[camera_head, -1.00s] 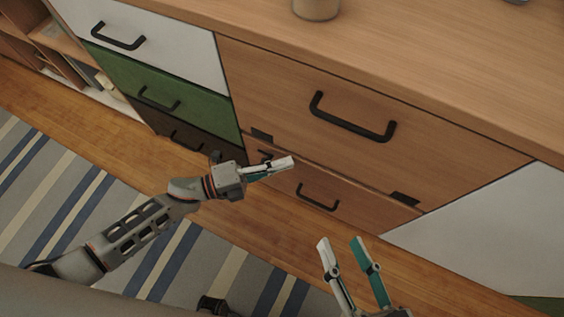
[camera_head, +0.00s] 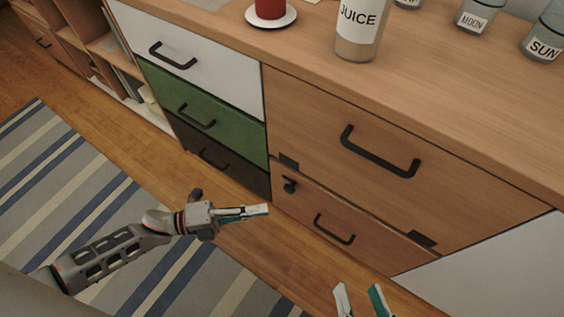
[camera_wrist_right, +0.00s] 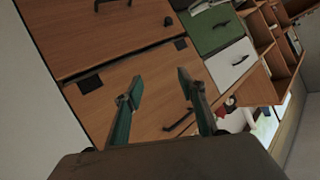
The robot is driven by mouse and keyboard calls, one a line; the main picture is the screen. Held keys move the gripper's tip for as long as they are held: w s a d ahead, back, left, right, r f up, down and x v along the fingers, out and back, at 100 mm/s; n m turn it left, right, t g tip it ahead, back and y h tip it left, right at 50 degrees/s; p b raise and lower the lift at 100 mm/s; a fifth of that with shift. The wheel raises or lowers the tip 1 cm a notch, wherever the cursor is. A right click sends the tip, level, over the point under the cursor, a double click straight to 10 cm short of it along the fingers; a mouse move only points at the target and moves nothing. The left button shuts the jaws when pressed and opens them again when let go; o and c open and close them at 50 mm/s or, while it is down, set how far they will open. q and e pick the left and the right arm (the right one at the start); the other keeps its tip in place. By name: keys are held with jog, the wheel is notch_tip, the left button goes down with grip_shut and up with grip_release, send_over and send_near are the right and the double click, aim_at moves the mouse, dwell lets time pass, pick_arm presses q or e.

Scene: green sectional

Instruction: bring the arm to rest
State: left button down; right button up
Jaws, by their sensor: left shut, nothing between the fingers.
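My left gripper (camera_head: 242,212) is shut and empty. It hangs over the floor in front of the dresser, left of the lower wooden drawer and apart from the handles. My left arm (camera_head: 105,255) reaches in from the lower left above the striped rug. My right gripper (camera_head: 360,298) is open and empty at the bottom edge of the head view, with only its fingertips showing. In the right wrist view its two fingers (camera_wrist_right: 160,100) stand wide apart, with the wooden dresser front behind them.
The dresser (camera_head: 345,170) has wooden, white (camera_head: 190,45), green (camera_head: 195,105) and dark drawers with black handles. On its top stand a juice jar (camera_head: 357,28), a red cup (camera_head: 270,8) on a saucer, and labelled cups (camera_head: 480,17). Open shelves (camera_head: 105,50) are at left. The striped rug (camera_head: 60,165) is clear.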

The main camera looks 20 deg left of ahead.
pick_arm(q)
notch_tip(320, 180, up, 19)
jog(key=a+n+t+y+p, duration=0.1)
jog(key=n+t+y+p, duration=0.6)
jog(key=n+p, duration=0.65)
pick_arm(e)
notch_tip(320, 180, up, 6)
jog(key=w+d+n, duration=0.1)
jog(key=d+n, duration=0.2)
pick_arm(q)
jog(key=s+a+n+g+y+p, duration=0.2)
jog(key=s+n+p, duration=0.3)
jog(key=s, duration=0.4)
jog(key=s+a+n+g+y+p, duration=0.2)
jog(key=s+a+n+y+p, duration=0.1)
jog(key=s+n, duration=0.5)
jog(key=shift+s+f+g+y+p, duration=0.35)
jog(key=shift+s+y+p, duration=0.3)
jog(key=shift+p, duration=0.4)
pick_arm(e)
jog(key=s+d+f+g+h, duration=0.1)
jog(key=s+d+f+h, duration=0.1)
jog(key=d, duration=0.4)
jog(key=shift+s+d+f+n+g+h, duration=0.3)
jog(key=shift+s+d+n+g+h, duration=0.1)
jog(key=shift+s, duration=0.35)
pick_arm(q)
jog(key=shift+w+r, duration=0.1)
